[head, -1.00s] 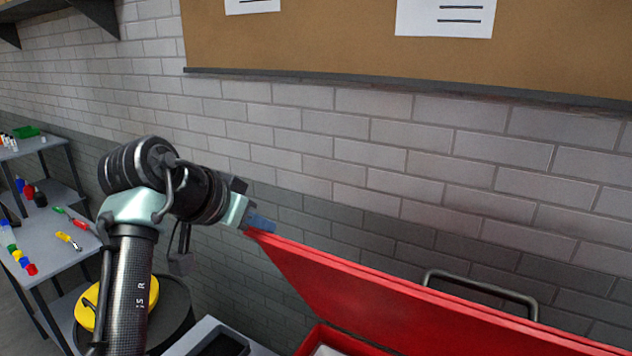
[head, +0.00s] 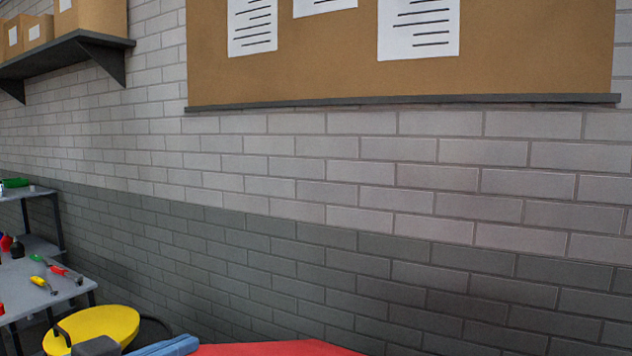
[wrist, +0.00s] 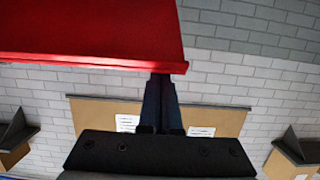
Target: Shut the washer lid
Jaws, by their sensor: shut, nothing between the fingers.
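The red washer lid (head: 285,349) shows only as a strip at the bottom edge of the head view. The rest of the lid and the washer body are out of frame. In the wrist view the lid (wrist: 90,28) fills the upper left, with its edge and corner in sight. My gripper (head: 178,346) has its bluish fingers beside the lid's left end in the head view. In the wrist view my gripper (wrist: 162,82) is shut and empty, its fingertips at the lid's edge near the corner. I cannot tell whether they touch it.
A yellow round thing (head: 92,328) on a dark drum stands at the lower left. Behind it is a grey table (head: 45,283) with hand tools. A brick wall (head: 300,230) with a corkboard (head: 300,80) is behind the lid. A shelf (head: 65,52) with boxes hangs at upper left.

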